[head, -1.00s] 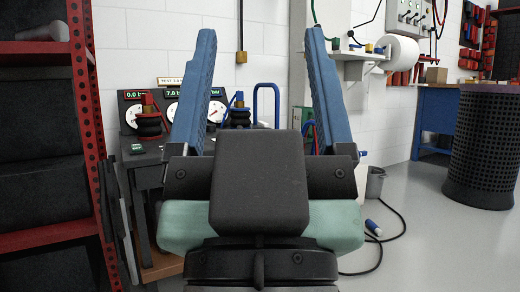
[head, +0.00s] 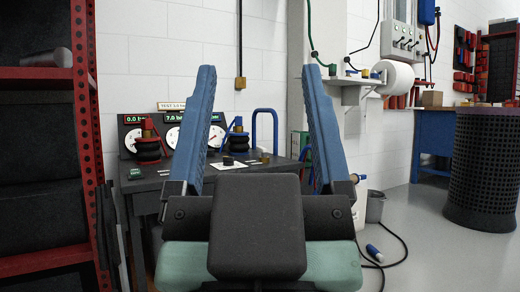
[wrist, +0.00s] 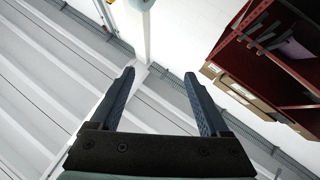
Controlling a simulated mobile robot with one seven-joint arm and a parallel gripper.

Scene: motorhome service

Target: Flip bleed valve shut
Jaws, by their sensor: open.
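My gripper (head: 259,75) is open and empty, with its two blue fingers pointing up and away in the head view. The wrist view also shows the open fingers (wrist: 160,76) with nothing between them. Beyond them is a dark test bench (head: 150,183) with round gauges and green displays. A black bellows with a red lever-like fitting (head: 149,130) stands at its left. A second dark bellows with a blue fitting (head: 238,128) stands further right, seen between the fingers. I cannot tell which part is the bleed valve or how it is set. The left finger hides part of the bench.
A red-framed shelf (head: 84,130) stands close on the left. A blue hoop (head: 265,115) rises behind the bench. A paper roll (head: 397,76) hangs on the right wall. A black mesh bin (head: 482,175), a grey bucket (head: 375,207) and a cable are on the floor at right.

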